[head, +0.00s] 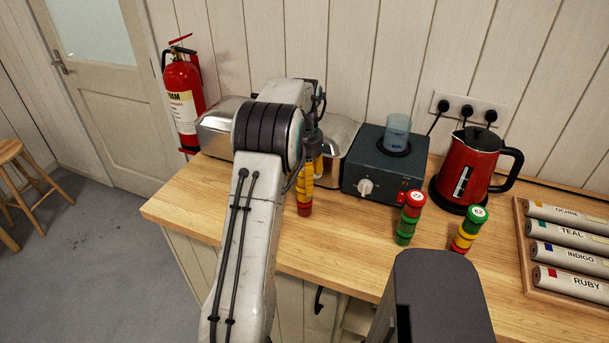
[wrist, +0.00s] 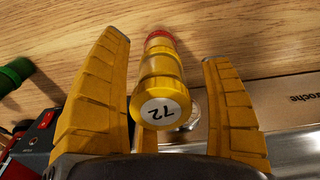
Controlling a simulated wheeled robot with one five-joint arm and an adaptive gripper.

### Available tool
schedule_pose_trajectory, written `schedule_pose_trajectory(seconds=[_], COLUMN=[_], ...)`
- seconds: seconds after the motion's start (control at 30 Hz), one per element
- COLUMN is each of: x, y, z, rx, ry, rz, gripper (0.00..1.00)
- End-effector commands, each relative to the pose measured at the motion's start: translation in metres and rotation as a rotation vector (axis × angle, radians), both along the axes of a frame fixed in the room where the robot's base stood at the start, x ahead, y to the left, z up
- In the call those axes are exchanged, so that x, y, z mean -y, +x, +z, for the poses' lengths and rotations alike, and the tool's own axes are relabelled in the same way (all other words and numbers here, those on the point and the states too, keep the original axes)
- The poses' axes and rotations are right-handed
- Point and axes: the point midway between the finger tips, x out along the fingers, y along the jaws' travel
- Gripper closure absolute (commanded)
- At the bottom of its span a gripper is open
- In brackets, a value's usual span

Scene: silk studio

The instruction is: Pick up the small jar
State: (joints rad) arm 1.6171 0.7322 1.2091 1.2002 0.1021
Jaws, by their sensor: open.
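A narrow, ringed yellow column with a red foot (head: 304,208) stands on the wooden counter. In the wrist view this column (wrist: 160,70) shows a white label "72" on its near end. It is the likeliest small jar, but I cannot be sure. My gripper (wrist: 172,85) is open, with one yellow finger on each side of the column. Gaps show on both sides, wider at the right finger.
A dark heater (head: 357,163) with a bluish beaker (head: 396,133) stands right of the column. Two similar coloured columns, "27" (head: 409,220) and "62" (head: 469,230), stand further right. A red kettle (head: 467,167) and a roll tray (head: 525,247) follow. Metal appliances (head: 216,128) stand behind my arm.

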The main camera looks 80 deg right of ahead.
Motion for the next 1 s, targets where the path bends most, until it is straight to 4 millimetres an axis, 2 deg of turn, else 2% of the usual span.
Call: schedule_pose_trajectory(seconds=[0.17,0.9,1.0], x=[0.0000,0.0000,0.0000], y=[0.0000,0.0000,0.0000], z=[-0.0001,-0.0002,-0.0001], rx=[0.000,0.000,0.000], ry=[0.000,0.001,0.001], rz=[0.000,0.000,0.000], gripper=[0.27,0.92,0.92])
